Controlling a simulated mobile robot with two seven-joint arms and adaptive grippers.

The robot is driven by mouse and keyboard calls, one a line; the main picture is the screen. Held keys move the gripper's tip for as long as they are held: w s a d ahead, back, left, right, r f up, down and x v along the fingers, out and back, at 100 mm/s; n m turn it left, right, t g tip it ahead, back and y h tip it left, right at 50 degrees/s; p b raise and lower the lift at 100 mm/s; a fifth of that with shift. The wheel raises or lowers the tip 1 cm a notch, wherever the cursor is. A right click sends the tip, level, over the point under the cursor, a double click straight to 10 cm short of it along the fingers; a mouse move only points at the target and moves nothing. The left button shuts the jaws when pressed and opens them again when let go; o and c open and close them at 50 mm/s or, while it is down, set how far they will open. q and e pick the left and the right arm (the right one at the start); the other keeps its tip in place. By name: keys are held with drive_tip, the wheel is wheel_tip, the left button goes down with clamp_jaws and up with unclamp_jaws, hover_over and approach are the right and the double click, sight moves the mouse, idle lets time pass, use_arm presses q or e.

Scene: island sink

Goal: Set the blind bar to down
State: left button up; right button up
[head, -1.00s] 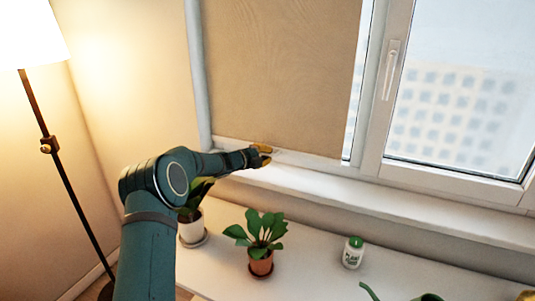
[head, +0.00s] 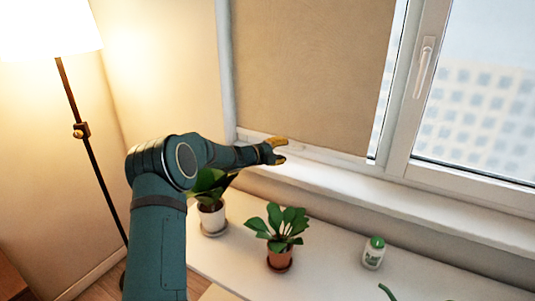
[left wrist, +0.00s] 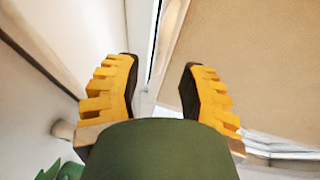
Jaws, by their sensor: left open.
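The tan blind (head: 310,70) hangs over the left part of the window, with its lower edge close above the white sill. It also shows in the left wrist view (left wrist: 255,60), at the upper right. I cannot make out a separate bar along its lower edge. My left gripper (head: 281,151) is open with yellow fingertips, in front of the blind's lower edge near its left part. In the left wrist view my left gripper (left wrist: 160,90) has a wide, empty gap between its fingers. I cannot tell whether it touches the blind. My right gripper is not in view.
Below the sill, a white counter (head: 330,270) holds a white-potted plant (head: 212,217), a terracotta-potted plant (head: 280,258) and a small white jar with a green lid (head: 374,254). A floor lamp (head: 82,130) stands left. The window handle (head: 425,68) is at right.

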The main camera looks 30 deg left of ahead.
use_arm(q)
drive_tip(key=v, duration=0.7)
drive_tip(key=shift+s, duration=0.3)
drive_tip(key=shift+a, duration=0.1)
